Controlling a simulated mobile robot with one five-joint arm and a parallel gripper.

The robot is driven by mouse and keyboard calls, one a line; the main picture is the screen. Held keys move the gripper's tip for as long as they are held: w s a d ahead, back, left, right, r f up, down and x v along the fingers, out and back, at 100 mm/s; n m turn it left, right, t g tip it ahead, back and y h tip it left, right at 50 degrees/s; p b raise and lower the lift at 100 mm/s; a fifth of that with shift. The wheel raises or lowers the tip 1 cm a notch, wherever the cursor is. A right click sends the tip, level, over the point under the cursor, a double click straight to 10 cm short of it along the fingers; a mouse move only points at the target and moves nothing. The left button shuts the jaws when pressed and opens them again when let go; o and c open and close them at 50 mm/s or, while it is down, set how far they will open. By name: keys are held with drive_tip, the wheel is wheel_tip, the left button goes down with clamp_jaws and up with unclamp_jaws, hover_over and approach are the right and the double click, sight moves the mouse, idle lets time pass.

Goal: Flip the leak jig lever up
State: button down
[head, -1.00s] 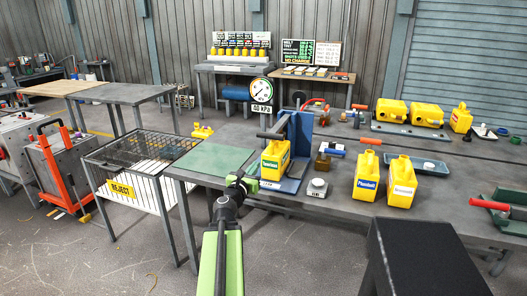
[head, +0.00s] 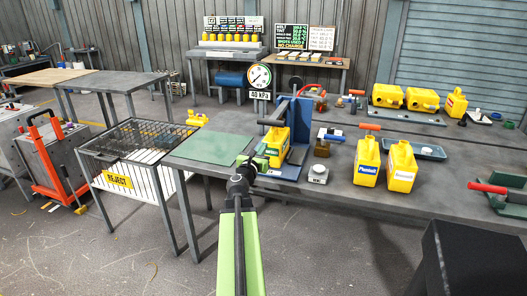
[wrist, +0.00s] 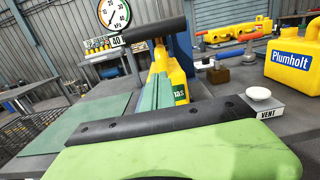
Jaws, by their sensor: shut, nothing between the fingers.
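The leak jig (head: 297,132) is a blue upright with a base on the near bench, seen in the head view. Its lever (head: 271,122) has a dark crossbar grip, level above and in front of a yellow can (head: 277,147) standing in the jig. In the wrist view the lever grip (wrist: 155,27) crosses the upper middle, with the can (wrist: 178,76) behind. My gripper (head: 262,162) is shut and empty, low beside the can's near left side. Its fingers (wrist: 158,88) point toward the can, below the grip. Whether they touch the can I cannot tell.
A pressure gauge (head: 259,77) stands behind the jig. A white-knobbed vent block (head: 318,174) sits right of it, then two yellow cans (head: 367,162) (head: 401,167). A green mat (head: 212,147) lies flat on the left. The reject cage (head: 118,181) stands left of the bench.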

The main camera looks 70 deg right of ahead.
drive_tip(key=d+r+p, duration=0.2)
drive_tip(key=d, duration=0.1)
drive_tip(key=d+r+p, duration=0.1)
drive_tip(key=d, duration=0.1)
drive_tip(key=shift+w+d+r, duration=0.15)
drive_tip(key=shift+w+d, duration=0.05)
drive_tip(key=shift+w, duration=0.05)
drive_tip(key=shift+w+r+p, duration=0.25)
drive_tip(key=shift+r+p, duration=0.25)
drive_tip(key=shift+p, duration=0.1)
drive_tip(key=shift+w, duration=0.1)
